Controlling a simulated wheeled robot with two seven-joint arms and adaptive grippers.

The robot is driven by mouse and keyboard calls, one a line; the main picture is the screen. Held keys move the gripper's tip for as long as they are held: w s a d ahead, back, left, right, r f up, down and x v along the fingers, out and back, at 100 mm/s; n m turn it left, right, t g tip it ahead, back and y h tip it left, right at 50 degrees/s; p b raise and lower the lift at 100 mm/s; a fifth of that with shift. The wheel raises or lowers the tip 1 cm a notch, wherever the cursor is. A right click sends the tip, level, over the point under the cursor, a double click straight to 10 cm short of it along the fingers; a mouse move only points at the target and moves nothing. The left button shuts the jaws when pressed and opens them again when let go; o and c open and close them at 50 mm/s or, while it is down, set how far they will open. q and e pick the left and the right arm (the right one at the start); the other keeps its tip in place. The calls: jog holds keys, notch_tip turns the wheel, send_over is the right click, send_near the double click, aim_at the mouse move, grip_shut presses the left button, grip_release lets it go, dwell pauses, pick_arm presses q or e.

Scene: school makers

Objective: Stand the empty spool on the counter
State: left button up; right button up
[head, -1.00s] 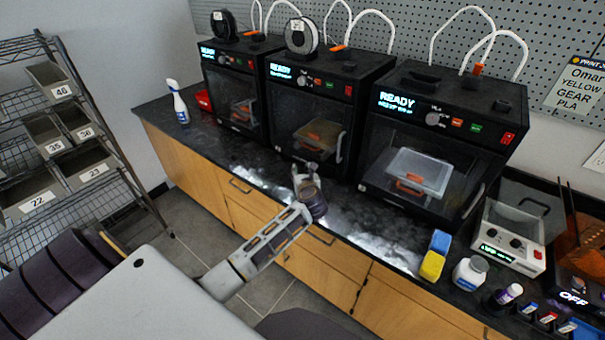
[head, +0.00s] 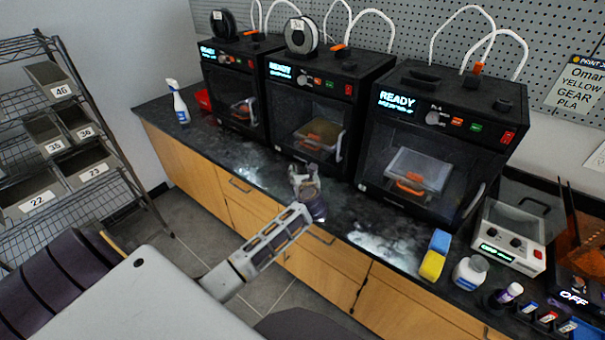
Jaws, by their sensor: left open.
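My left gripper (head: 303,173) is open above the front part of the dark counter (head: 345,212), in front of the middle printer. I see nothing between its fingers, though it is small in the picture. A spool with a dark rim and a light face (head: 222,24) stands on top of the left printer. A light grey spool with a dark rim (head: 301,36) stands on top of the middle printer. I cannot tell which of them is empty. No spool shows on the counter. My right gripper is not in view.
Three black printers (head: 437,140) line the back of the counter. A spray bottle (head: 178,103) stands at the left end. A blue and yellow block (head: 434,256), a white jar (head: 470,272) and a white device (head: 509,238) are at the right.

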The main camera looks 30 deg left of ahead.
pick_arm(q)
jog(key=shift+r, duration=0.2)
jog(key=v, duration=0.6)
jog(key=shift+s+d, duration=0.2)
jog(key=shift+s, duration=0.05)
jog(key=shift+b+v, duration=0.3)
jog(key=shift+v, duration=2.4)
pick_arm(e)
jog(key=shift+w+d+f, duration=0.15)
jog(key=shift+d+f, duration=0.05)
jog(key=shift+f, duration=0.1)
pick_arm(q)
jog(key=shift+a+r, duration=0.1)
jog(key=shift+a, duration=0.1)
